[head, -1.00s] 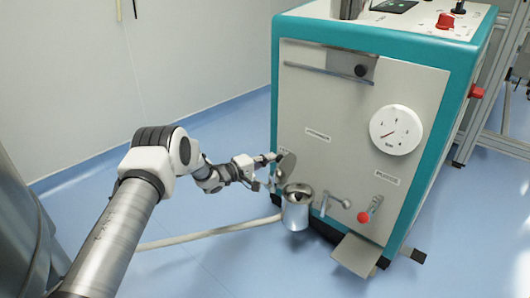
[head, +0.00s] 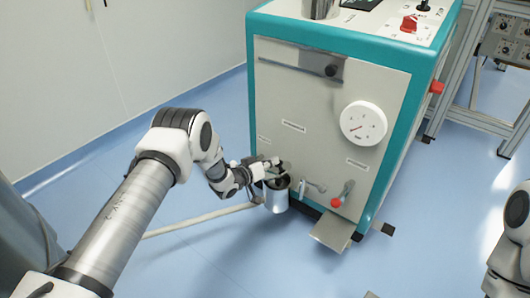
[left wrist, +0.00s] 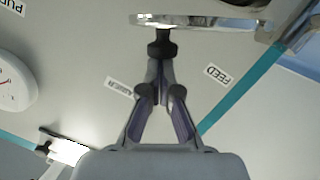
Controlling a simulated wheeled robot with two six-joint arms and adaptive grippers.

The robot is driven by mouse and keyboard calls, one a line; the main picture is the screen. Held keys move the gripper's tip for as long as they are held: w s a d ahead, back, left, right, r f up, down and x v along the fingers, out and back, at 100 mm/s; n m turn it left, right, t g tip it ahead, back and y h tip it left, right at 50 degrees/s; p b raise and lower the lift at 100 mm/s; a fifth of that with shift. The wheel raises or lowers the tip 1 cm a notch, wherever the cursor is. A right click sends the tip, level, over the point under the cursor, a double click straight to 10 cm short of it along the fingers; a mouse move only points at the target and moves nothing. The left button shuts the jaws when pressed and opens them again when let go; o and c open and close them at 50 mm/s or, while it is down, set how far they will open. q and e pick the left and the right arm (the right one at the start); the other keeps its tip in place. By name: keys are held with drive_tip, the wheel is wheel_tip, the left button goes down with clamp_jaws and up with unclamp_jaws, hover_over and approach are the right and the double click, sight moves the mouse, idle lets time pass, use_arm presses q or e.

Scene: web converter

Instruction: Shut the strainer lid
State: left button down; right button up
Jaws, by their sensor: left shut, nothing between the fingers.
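The strainer is a metal pot (head: 277,197) low on the front of the teal and cream machine. Its round metal lid (left wrist: 200,20) shows nearly edge-on at the top of the left wrist view, with a dark knob (left wrist: 162,46) on it. My left gripper (left wrist: 160,68) is shut and empty, its fingertips at the knob; I cannot tell whether they touch. In the head view my left gripper (head: 272,167) is over the pot's rim and partly hides the lid. The lid looks tilted above the pot, its exact angle unclear. My right gripper is out of view.
A red-tipped valve lever (head: 343,194) and a small metal fitting (head: 316,187) are right of the pot. A round gauge (head: 363,123) is above them. A pale hose (head: 205,217) runs along the floor to the left. A plate (head: 332,231) juts out below.

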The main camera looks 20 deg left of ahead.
sight(280, 176)
use_arm(q)
drive_tip(key=shift+s+d+f+m+y, duration=0.25)
drive_tip(key=shift+d+f+m+y, duration=0.15)
drive_tip(key=shift+d+f+m, duration=0.55)
drive_tip(key=shift+s+d+f+m+y, duration=0.2)
drive_tip(key=shift+d+f+m+y, duration=0.2)
drive_tip(key=shift+d+f+m, duration=0.4)
drive_tip(key=shift+d+f, duration=0.2)
drive_tip(key=shift+f, duration=0.1)
drive_tip(key=shift+s, duration=0.1)
drive_tip(key=r+p, duration=0.3)
drive_tip(key=r, duration=0.2)
drive_tip(key=shift+s+p, duration=0.2)
drive_tip(key=shift+p, duration=0.1)
drive_tip(key=f+p+v, duration=0.1)
drive_tip(key=p+v, duration=0.1)
drive_tip(key=v, duration=0.7)
drive_tip(key=shift+s, duration=0.3)
